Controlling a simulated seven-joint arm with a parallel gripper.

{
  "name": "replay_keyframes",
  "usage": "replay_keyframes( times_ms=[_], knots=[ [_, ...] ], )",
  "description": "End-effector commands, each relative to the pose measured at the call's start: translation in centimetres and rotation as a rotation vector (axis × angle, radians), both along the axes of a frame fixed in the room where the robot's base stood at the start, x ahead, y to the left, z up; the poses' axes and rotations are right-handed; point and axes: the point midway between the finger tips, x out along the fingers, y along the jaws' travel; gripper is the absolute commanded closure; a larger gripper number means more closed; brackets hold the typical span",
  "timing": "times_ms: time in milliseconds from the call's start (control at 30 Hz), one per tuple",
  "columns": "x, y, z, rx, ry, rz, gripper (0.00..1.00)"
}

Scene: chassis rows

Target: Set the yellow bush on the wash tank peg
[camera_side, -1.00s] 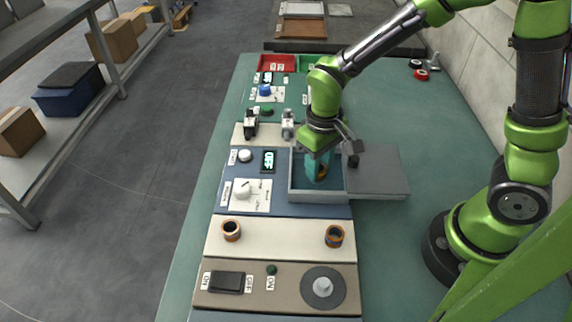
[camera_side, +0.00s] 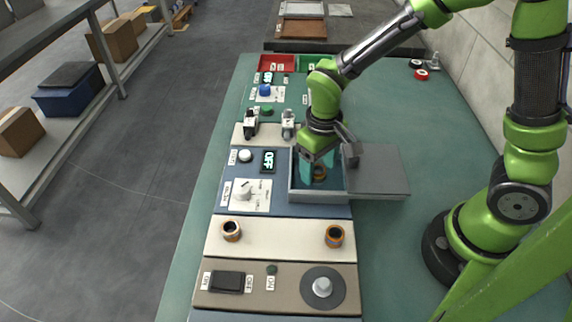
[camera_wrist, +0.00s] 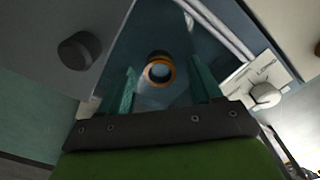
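The yellow bush (camera_side: 320,173), an orange-yellow ring, is inside the open grey wash tank (camera_side: 320,197). It also shows in the wrist view (camera_wrist: 160,71), upright with its round opening facing the camera. The wash tank peg cannot be made out clearly, so I cannot tell whether the bush is around it. My gripper (camera_side: 317,170) reaches down into the tank with its teal fingers apart. In the wrist view my gripper (camera_wrist: 163,86) is open, with a finger on each side of the bush and gaps between.
The tank's grey lid (camera_side: 377,170) is swung open to the right, with a dark knob (camera_wrist: 79,51). A white dial (camera_side: 243,191) and an OFF display (camera_side: 268,161) are left of the tank. Two orange-rimmed rings, left (camera_side: 231,231) and right (camera_side: 334,236), are on the cream row.

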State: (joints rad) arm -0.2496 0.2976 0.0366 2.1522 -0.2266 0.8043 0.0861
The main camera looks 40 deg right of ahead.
Motion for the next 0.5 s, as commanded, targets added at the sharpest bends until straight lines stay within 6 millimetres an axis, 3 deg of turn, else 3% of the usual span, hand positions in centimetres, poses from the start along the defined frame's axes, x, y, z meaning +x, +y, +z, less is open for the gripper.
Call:
replay_keyframes(
  times_ms=[267,367,500],
  knots=[
    [0.0,0.0,0.2,0.000,-0.001,0.000,0.36],
    [0.1,0.0,1.1,0.001,-0.003,-0.001,0.36],
    [0.1,0.0,3.7,0.002,-0.006,-0.001,0.36]
  ],
)
